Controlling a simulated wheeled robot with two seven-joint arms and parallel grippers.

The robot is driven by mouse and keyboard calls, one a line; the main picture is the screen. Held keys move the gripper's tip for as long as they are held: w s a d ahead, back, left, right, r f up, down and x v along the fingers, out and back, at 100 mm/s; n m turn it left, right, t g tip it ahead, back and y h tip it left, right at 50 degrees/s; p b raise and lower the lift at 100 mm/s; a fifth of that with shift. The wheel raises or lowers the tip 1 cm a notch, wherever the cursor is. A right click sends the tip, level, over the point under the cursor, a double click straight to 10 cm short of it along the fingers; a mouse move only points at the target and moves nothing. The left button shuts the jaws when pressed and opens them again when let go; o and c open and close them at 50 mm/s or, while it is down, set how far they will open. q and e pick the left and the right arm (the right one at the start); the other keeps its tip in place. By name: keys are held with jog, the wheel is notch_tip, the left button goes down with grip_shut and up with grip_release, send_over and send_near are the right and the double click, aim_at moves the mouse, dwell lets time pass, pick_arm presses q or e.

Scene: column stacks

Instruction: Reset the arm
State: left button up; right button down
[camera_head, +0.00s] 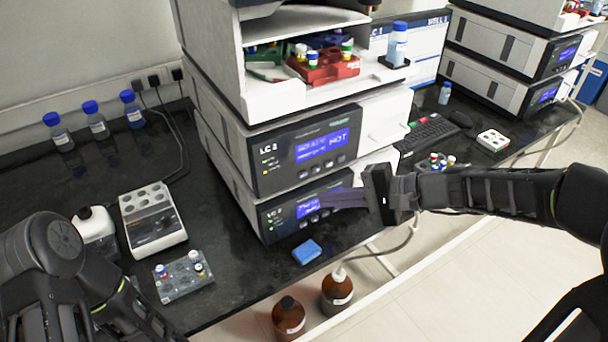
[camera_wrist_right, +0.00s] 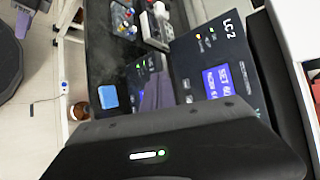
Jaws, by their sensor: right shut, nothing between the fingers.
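My right arm comes in from the right in the head view. Its gripper (camera_head: 325,199) is shut and empty, its fingers in front of the lower panel of the LC 2 instrument stack (camera_head: 285,215). I cannot tell whether the fingertips touch the panel. In the right wrist view the gripper's dark body fills the bottom, with the LC 2 panel (camera_wrist_right: 215,60) beyond it. My left arm (camera_head: 60,270) is folded at the lower left of the head view, and its gripper does not show.
A blue block (camera_head: 307,252) lies on the black bench below the right gripper. A vial rack (camera_head: 183,275) and a white device (camera_head: 152,218) stand to the left. Brown bottles (camera_head: 337,290) stand below the bench's front edge. A red vial tray (camera_head: 325,67) sits in the stack's open compartment.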

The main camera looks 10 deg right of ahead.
dwell(0.3)
jog(key=s+d+f+g+h, duration=0.1)
jog(key=d+f+h, duration=0.25)
jog(key=f, duration=0.75)
jog(key=s+d+f+h, duration=0.2)
jog(key=d+f+h, duration=0.15)
jog(key=f, duration=0.75)
jog(key=s+a+f+n+g, duration=0.2)
jog(key=s+a+f+n, duration=0.1)
jog(key=s+a+f, duration=0.4)
jog(key=s+a+f+n+g, duration=0.2)
jog(key=s+a+f+n, duration=0.2)
jog(key=s+a+f, duration=0.3)
jog(key=s+f, duration=0.2)
jog(key=s, duration=0.3)
jog(key=shift+a+f+n+g, duration=0.25)
jog(key=shift+f+n+g, duration=0.05)
jog(key=shift+f, duration=0.05)
